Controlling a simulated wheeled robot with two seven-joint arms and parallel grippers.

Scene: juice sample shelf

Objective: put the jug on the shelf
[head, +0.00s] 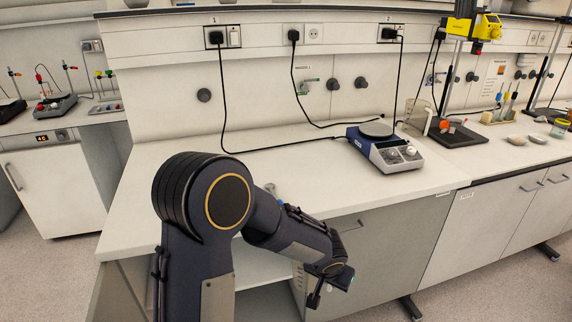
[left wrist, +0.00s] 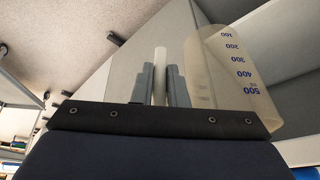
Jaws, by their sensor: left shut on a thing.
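The jug (left wrist: 228,75) is translucent with dark blue volume marks, and it fills the right middle of the left wrist view. The two grey fingers of my left gripper (left wrist: 161,88) are shut on its pale upright handle strip, beside the body. In the head view my left arm reaches down in front of the bench to the opening under the worktop. I cannot make out the jug there; the arm hides much of that area. A pale shelf board (head: 262,267) shows inside the opening, partly behind my arm. My right gripper is in neither view.
The worktop (head: 300,170) above the opening is mostly clear. A blue and white hotplate (head: 385,148) stands on it, with black cables behind. Closed grey cupboard fronts (head: 385,255) lie right of the opening. A stand with a yellow device (head: 475,27) is farther right.

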